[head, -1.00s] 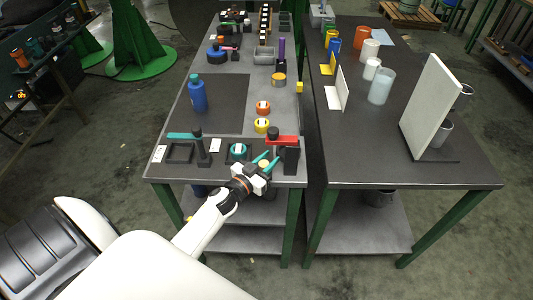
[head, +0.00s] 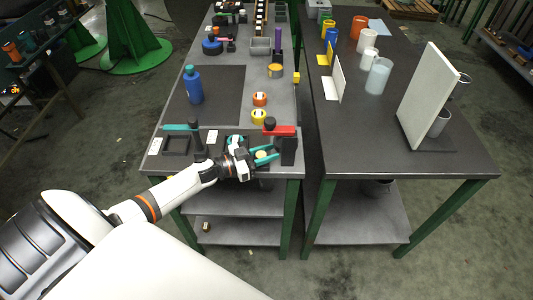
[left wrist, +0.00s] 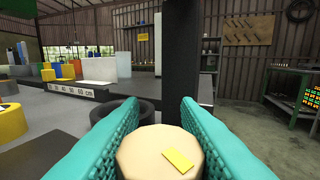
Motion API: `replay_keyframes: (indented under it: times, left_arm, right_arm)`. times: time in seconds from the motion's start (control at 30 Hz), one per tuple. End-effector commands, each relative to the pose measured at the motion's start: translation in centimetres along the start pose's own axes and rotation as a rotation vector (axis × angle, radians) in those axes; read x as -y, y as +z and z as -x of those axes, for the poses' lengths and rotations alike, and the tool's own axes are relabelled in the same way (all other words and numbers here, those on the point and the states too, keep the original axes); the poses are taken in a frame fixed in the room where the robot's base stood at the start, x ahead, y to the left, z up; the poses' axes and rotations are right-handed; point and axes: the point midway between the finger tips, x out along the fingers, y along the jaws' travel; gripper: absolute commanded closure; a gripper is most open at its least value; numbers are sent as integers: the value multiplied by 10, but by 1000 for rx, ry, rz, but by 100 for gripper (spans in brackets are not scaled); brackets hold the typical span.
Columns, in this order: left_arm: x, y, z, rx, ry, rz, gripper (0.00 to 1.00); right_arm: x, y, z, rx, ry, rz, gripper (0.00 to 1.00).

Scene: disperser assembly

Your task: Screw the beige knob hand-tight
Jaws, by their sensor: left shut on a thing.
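The beige knob (head: 261,155) is at the front right of the left bench, beside a dark upright post (head: 289,151). My left gripper (head: 265,154) reaches it from the left, its teal fingers on either side of the knob. In the left wrist view the round beige top (left wrist: 150,158) bears a yellow mark (left wrist: 178,160) and sits between the two teal fingers (left wrist: 160,135), which are shut on it. The knob's lower part and whatever is under it are hidden. My right gripper is not in view.
A red handle (head: 279,130) sticks out above the knob at the post. A black upright handle (head: 196,137) stands left of my gripper. The dark mat has free room.

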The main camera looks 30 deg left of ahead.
Motion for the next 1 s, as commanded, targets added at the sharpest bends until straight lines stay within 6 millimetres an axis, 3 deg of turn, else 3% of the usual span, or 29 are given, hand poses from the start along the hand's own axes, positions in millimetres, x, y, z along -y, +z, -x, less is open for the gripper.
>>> replay_keyframes:
  times: [0.3,0.33,0.47,0.77,1.0]
  left_arm:
    - [0,1,-1,3,-1,-1,93]
    - [0,1,-1,3,-1,-1,67]
    - [0,1,-1,2,-1,0,49]
    - [0,0,2,0,0,0,49]
    - [0,-3,36,-5,-1,1,49]
  right_arm:
    - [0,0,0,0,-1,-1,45]
    - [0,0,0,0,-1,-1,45]
    - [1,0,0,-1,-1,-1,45]
    - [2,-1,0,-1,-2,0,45]
    - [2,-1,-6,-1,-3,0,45]
